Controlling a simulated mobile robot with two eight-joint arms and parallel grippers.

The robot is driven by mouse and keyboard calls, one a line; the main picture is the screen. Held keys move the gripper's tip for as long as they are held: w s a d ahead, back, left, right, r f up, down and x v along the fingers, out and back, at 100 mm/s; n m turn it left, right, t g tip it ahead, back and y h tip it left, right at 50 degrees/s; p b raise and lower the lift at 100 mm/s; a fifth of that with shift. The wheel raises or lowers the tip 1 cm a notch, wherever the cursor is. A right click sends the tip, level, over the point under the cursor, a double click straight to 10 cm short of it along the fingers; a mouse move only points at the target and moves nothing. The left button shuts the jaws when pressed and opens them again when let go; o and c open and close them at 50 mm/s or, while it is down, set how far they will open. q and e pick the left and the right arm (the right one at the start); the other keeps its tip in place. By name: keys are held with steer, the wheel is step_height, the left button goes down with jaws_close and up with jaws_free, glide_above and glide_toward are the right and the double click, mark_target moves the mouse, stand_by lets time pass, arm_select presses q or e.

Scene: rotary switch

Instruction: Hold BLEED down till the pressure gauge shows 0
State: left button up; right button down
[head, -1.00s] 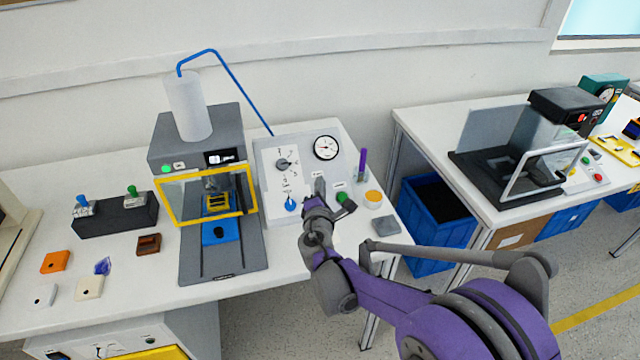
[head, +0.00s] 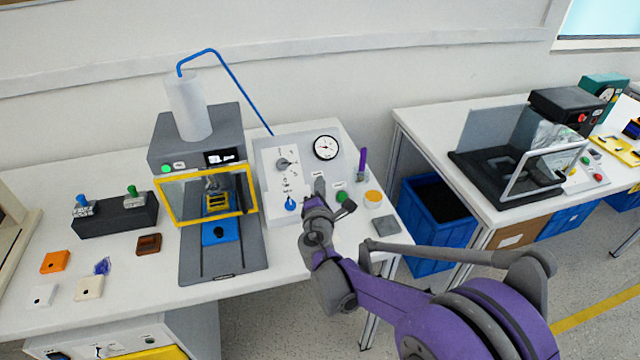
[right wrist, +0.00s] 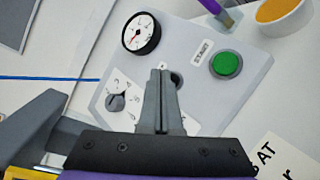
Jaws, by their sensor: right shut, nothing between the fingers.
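The control panel (head: 268,152) stands on the table in the head view. The round white pressure gauge (head: 326,147) is at its upper right; it also shows in the right wrist view (right wrist: 141,33), with a red needle whose value I cannot read. My right gripper (head: 319,183) is shut and empty, its fingertips low over the panel, left of the green button (head: 342,196). In the right wrist view a dark round button (right wrist: 177,79), perhaps BLEED, shows partly behind the fingertips (right wrist: 160,72). I cannot tell whether they touch or press it. My left gripper is not in view.
A rotary knob (head: 283,164) and a blue knob (head: 291,204) are on the panel's left part. A press with a yellow-framed guard (head: 163,206) stands left of it. A yellow-topped cup (head: 373,199) and a purple pen-like stick (head: 362,160) stand at the right.

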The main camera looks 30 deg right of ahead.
steer(key=shift+w+f, duration=0.25)
steer(key=shift+f, duration=0.05)
steer(key=shift+w+d+f+b, duration=0.15)
steer(key=shift+w+f+b, duration=0.1)
steer(key=shift+f+b, duration=0.1)
stand_by(0.7)
steer(key=shift+s+r, duration=0.1)
steer(key=shift+r, duration=0.05)
stand_by(2.4)
steer(key=shift+s+r+p, duration=0.45)
steer(key=shift+r+p, duration=0.1)
steer(key=s+r+p, duration=0.1)
steer(key=r, duration=0.1)
steer(key=s+a+r+p, duration=0.1)
steer(key=s+p, duration=0.1)
steer(key=shift+r, duration=0.4)
steer(key=shift+s, duration=0.1)
stand_by(0.3)
